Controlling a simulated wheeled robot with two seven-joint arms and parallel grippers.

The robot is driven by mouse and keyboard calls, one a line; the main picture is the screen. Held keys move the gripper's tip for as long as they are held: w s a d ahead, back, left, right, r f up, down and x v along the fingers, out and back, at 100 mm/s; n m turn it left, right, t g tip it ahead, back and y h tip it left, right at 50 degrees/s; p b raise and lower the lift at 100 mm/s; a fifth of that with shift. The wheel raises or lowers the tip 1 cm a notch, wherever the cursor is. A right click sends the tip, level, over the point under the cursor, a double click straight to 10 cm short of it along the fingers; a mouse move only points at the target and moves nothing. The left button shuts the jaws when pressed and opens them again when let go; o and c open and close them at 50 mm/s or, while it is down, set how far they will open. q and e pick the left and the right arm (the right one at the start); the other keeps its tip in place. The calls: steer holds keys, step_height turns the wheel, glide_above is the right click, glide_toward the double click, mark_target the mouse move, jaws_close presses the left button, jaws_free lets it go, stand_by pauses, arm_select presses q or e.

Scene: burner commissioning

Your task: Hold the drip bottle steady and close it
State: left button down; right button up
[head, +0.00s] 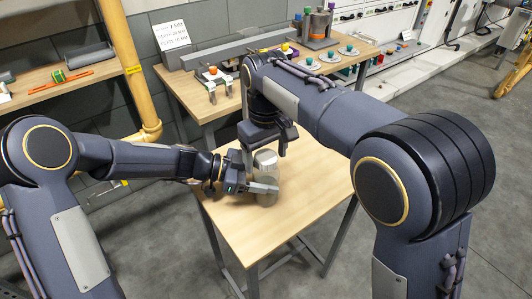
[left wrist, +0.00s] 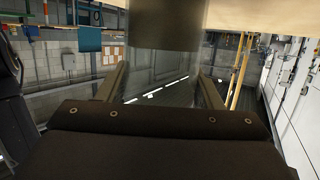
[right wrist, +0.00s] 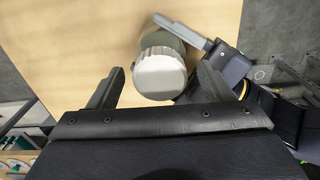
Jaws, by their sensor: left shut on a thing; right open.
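The drip bottle (head: 266,190) stands upright on the small wooden table, a greyish see-through cylinder with a pale round cap (right wrist: 160,76) on top. My left gripper (head: 264,184) is shut around its body from the left. In the left wrist view the clear body (left wrist: 162,80) and a dark band (left wrist: 165,25) show between the fingers. My right gripper (head: 266,152) points down above the bottle, open. In the right wrist view its fingers stand apart on either side of the cap, with visible gaps. I cannot tell how tightly the cap sits.
The small table (head: 310,200) is otherwise bare around the bottle. Behind it a workbench (head: 185,92) carries a grey rail, fittings with coloured caps and a sign (head: 171,35). A yellow pipe (head: 127,70) and a shelf (head: 70,80) stand at the left.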

steer(key=shift+r, duration=0.1)
step_height(320, 180, up, 12)
stand_by(0.4)
arm_select(q)
steer(key=shift+c, duration=1.6)
jaws_free()
steer(key=b+v, duration=0.2)
steer(key=v, duration=0.6)
arm_select(e)
steer(key=shift+f, duration=1.1)
steer(key=shift+d, duration=0.1)
